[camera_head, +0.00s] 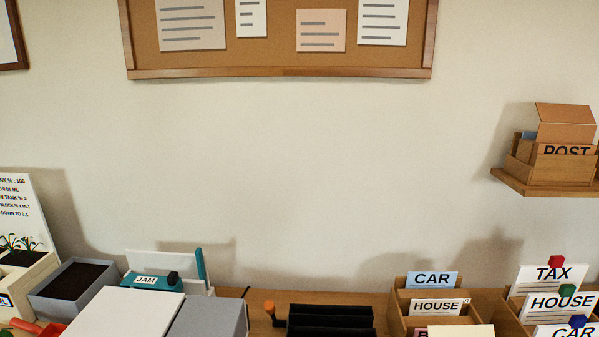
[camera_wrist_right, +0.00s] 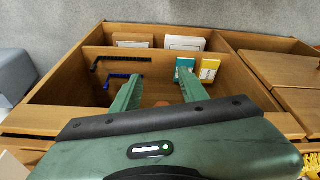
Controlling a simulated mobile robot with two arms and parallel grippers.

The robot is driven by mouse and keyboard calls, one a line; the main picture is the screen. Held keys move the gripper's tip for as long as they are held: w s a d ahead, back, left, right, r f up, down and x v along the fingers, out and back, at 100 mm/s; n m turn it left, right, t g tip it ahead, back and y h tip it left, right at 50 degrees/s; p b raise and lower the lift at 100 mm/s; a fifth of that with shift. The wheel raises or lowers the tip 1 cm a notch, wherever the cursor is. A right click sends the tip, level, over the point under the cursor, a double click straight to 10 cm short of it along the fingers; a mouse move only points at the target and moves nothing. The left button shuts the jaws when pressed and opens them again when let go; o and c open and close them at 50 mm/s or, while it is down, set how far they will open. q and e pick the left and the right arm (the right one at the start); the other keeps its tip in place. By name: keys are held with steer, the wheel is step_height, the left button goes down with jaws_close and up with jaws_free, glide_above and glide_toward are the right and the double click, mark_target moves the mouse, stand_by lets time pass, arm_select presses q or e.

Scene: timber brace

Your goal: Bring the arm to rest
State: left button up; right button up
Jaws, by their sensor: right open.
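My right gripper (camera_wrist_right: 160,88) shows in the right wrist view as a green body with two green fingers. The fingers are spread apart and nothing is visible between them. They point into an open-topped wooden compartment (camera_wrist_right: 240,88); I cannot tell how far above its floor the tips are. Neither of my arms shows in the head view. My left gripper is not in view.
The head view shows a desk (camera_head: 262,300) crowded along the wall with a grey box (camera_head: 212,318), a black rack (camera_head: 325,318) and wooden card holders (camera_head: 397,312). A wall shelf (camera_head: 540,188) holds a POST box. The wall's middle is clear.

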steer(key=s+f+g, duration=0.1)
steer(key=s+f, duration=0.2)
steer(key=f, duration=0.6)
steer(key=s+f, duration=0.2)
steer(key=f, duration=0.7)
steer(key=s+d+f+g, duration=0.1)
steer(key=s+d+f, duration=0.2)
steer(key=s+f, duration=0.9)
steer(key=s, duration=0.3)
steer(key=shift+d+f, duration=0.15)
steer(key=shift+f, duration=0.1)
